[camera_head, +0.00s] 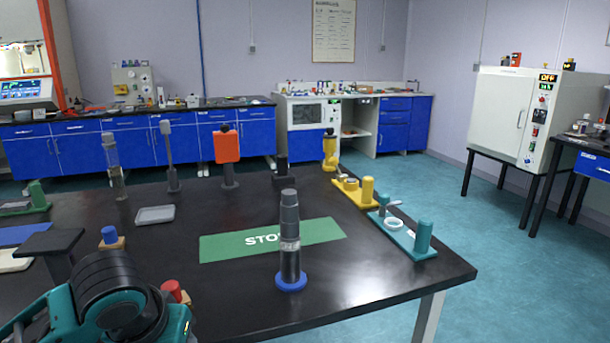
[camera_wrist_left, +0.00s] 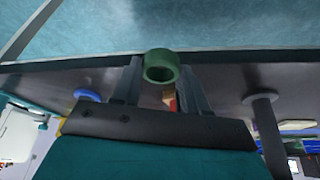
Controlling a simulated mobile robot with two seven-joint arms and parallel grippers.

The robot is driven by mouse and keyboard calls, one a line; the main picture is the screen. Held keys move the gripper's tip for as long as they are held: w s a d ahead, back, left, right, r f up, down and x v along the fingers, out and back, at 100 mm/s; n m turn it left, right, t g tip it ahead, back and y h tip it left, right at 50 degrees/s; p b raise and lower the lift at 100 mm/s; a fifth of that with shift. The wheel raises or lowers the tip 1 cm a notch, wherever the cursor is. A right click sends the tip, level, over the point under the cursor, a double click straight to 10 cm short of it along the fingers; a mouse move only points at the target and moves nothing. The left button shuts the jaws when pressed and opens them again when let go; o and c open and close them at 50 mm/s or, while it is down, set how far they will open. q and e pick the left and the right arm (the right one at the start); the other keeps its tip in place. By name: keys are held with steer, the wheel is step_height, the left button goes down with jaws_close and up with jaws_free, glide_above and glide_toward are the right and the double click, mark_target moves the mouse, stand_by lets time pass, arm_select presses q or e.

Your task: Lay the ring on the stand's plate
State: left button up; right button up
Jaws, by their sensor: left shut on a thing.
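A green ring (camera_wrist_left: 162,66) sits between the two fingers of my left gripper (camera_wrist_left: 160,80) in the left wrist view, at the fingertips. The gripper is shut on it, and its open hole faces the camera. In the head view my left arm's teal and black wrist fills the lower left; its fingertips and the ring are hidden there. A stand with a flat dark plate (camera_head: 50,243) on a dark post stands at the left of the table, just beyond my wrist. The plate looks bare. My right gripper is not in view.
A tall grey cylinder on a blue base (camera_head: 291,283) stands near a green mat (camera_head: 225,246). A blue-topped block (camera_head: 110,240) and a red knob (camera_head: 172,287) lie close to my left wrist. Teal (camera_head: 420,253) and yellow (camera_head: 355,198) fixtures line the right edge. The front right table is clear.

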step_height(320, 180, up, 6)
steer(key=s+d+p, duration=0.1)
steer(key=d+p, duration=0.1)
steer(key=p, duration=0.5)
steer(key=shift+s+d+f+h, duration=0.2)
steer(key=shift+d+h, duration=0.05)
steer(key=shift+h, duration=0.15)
